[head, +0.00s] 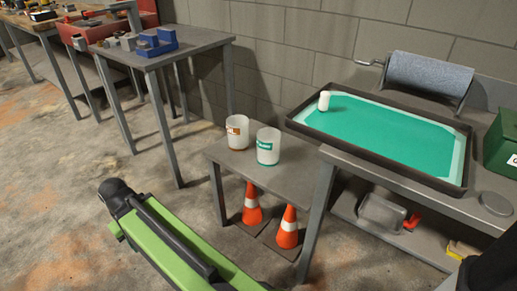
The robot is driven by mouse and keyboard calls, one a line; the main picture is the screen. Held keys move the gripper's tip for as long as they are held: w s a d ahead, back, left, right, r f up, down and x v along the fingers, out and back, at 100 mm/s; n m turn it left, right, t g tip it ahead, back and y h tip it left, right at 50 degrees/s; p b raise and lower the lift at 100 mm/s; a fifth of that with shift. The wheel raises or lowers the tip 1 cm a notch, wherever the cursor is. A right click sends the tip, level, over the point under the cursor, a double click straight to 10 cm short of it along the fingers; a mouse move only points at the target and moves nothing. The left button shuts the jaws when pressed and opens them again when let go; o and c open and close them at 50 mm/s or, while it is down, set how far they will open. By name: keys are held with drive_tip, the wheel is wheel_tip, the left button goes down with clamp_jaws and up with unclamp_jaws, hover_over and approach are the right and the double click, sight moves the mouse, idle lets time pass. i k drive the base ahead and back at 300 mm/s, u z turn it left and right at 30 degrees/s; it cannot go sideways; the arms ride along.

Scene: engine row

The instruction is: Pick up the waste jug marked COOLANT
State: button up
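Two white jugs stand upright, side by side, on a low grey table in the middle of the head view. The left jug (238,132) has an orange-brown label, and the right jug (268,146) has a green label. The lettering is too small to read, so I cannot tell which one is marked COOLANT. My green arm link crosses the bottom of the view, in front of the low table and apart from the jugs. My gripper's fingers are not in view.
The low table (285,182) has orange cones (288,228) beneath it. On the right, a bench carries a black-rimmed tray (375,172) with a green surface, a white cylinder (324,101) and a blue roll (430,76). A taller table (195,42) stands behind left. Floor shows at left.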

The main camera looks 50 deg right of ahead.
sight(267, 139)
drive_tip(key=u, duration=0.25)
drive_tip(key=i, duration=0.9)
drive_tip(key=z, duration=0.35)
